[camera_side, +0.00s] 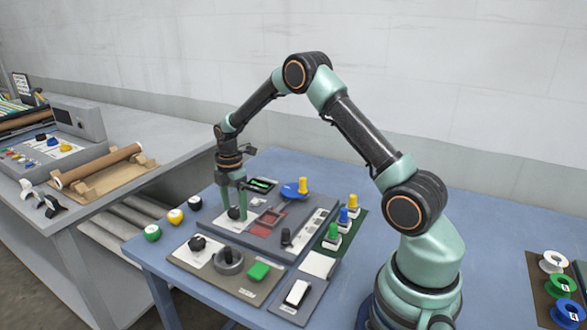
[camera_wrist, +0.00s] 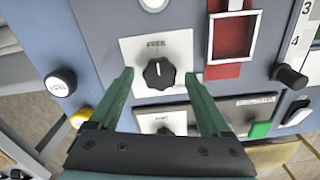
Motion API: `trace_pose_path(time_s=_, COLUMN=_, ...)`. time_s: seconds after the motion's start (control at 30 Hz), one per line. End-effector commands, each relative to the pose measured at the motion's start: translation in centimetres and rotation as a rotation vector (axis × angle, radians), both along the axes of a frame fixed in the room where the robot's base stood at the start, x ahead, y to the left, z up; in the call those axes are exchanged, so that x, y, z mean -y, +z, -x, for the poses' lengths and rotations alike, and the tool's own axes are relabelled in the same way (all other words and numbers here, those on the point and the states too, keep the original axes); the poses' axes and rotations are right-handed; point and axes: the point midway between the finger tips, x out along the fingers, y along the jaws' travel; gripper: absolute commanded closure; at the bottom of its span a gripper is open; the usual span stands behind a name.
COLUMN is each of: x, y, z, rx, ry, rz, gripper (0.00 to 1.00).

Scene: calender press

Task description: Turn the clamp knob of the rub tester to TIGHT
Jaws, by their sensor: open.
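The clamp knob (camera_wrist: 159,73) is black and round, on a white plate (camera_wrist: 178,48) of the grey rub tester. Its pale mark points up at the word FREE in the wrist view. The word TIGHT cannot be made out. In the side view the knob (camera_side: 234,213) shows low between the fingers. My gripper (camera_wrist: 159,77) is open, its green fingers on the left and right of the knob with a gap on each side. In the side view my gripper (camera_side: 232,208) points down over the knob; whether the fingertips reach its height is hard to tell.
A front panel holds another black knob (camera_side: 197,243), a grey dial (camera_side: 228,261) and a green button (camera_side: 259,271). Round labelled pots (camera_side: 174,216) stand to the left.

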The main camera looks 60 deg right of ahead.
Motion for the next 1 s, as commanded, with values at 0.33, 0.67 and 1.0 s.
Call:
trace_pose_path(time_s=0.33, x=0.0, y=0.02, z=0.0, rx=0.0, ry=0.0, rz=0.0, gripper=0.72)
trace_pose_path(time_s=0.67, x=0.0, y=0.05, z=0.01, rx=-0.001, ry=-0.02, rz=0.0, gripper=1.0)
trace_pose_path(time_s=1.0, x=-0.01, y=0.1, z=-0.01, rx=-0.002, ry=-0.2, rz=0.0, gripper=1.0)
